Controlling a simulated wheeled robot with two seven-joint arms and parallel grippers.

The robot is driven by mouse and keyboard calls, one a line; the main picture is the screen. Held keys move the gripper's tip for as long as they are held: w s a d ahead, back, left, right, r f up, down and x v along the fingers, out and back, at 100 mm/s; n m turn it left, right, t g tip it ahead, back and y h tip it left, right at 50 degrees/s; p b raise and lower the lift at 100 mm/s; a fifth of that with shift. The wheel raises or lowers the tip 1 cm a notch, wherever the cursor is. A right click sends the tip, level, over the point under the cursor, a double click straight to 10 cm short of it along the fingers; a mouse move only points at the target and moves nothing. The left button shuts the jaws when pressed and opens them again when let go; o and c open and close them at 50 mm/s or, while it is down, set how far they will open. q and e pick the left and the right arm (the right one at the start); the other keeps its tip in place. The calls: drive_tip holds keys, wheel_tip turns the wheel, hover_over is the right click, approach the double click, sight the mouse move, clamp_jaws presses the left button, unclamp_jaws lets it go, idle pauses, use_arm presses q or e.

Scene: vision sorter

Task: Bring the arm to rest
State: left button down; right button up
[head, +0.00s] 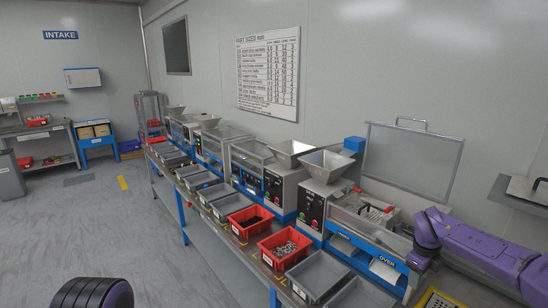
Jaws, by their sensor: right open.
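My right arm, purple, comes in from the right edge and bends at the wrist above the right end of the bench. My right gripper (377,209), grey with red parts, is small and partly confused with the machine behind it. It is open, and I see nothing held in it. It is over the rightmost sorter machine (345,226), near its metal deck. A dark, ribbed, rounded part of my left arm shows at the bottom left. My left gripper is out of the picture.
A row of sorter machines with steel hoppers (327,165) lines the wall. In front are grey bins (318,275) and red bins (284,248) holding parts. A clear panel (412,160) stands behind my wrist. A grey shelf (520,192) juts out at right. The floor at left is open.

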drive_tip(key=s+a+f+n+t+h+b, duration=0.2)
drive_tip(key=s+a+f+n, duration=0.5)
drive_tip(key=f, duration=0.5)
drive_tip(key=s+a+f+n+t+h+b, duration=0.25)
drive_tip(key=s+a+f+n, duration=0.35)
drive_tip(key=s+a+f, duration=0.45)
drive_tip(key=s+d+f+n+y+b, duration=0.1)
drive_tip(key=s+d+f+n+b, duration=0.1)
drive_tip(key=s, duration=0.6)
drive_tip(key=s+d+f+n+g+b, duration=0.1)
drive_tip(key=s+f+n, duration=0.3)
drive_tip(key=s, duration=0.4)
drive_tip(key=s+d+f+n+g+y+b, duration=0.1)
drive_tip(key=s+d+f+n+b, duration=0.1)
drive_tip(key=s, duration=0.6)
drive_tip(key=shift+s+d+f+n+y+b, duration=0.35)
drive_tip(key=shift+s+d+f+n+b, duration=0.05)
drive_tip(key=shift+f+n, duration=0.55)
